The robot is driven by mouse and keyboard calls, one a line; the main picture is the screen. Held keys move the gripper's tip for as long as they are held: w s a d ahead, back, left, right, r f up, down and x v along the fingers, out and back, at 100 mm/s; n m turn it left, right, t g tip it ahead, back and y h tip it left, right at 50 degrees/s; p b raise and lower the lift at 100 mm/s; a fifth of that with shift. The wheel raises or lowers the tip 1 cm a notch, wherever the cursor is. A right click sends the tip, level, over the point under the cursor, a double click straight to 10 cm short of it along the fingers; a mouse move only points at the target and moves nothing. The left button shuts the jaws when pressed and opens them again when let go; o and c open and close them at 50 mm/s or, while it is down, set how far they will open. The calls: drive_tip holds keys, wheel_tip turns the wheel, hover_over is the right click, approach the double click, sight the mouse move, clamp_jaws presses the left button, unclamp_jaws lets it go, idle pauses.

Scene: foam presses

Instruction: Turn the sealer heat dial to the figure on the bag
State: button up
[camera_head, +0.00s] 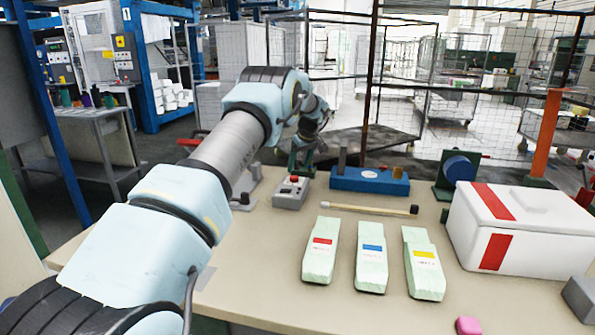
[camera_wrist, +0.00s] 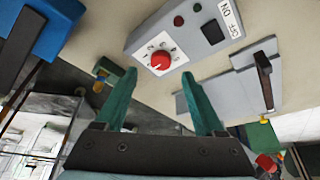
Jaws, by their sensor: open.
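The grey control box (camera_head: 290,193) stands on the table near its far edge, below my gripper (camera_head: 301,168). In the wrist view the box has a red dial (camera_wrist: 160,60) on a white face with small figures, too small to read surely. My gripper's two green fingers (camera_wrist: 158,80) are apart and empty. The dial shows between and just beyond the fingertips; I cannot tell whether they touch it. Three pale green bags lie on the table, with a red label (camera_head: 321,241), a blue label (camera_head: 373,249) and a yellow label (camera_head: 425,255). The label print is unreadable.
A blue block with upright posts (camera_head: 370,182) sits right of the control box. A dark-tipped rod (camera_head: 365,209) lies in front. A white box with red bands (camera_head: 525,230) fills the right side. A pink block (camera_head: 468,325) lies at the front. The front-left tabletop is clear.

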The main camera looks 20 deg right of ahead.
sight(295, 177)
drive_tip(key=shift+p+x, duration=0.85)
drive_tip(key=shift+x, duration=1.8)
drive_tip(key=shift+a, duration=0.15)
drive_tip(key=shift+r, duration=0.1)
clamp_jaws()
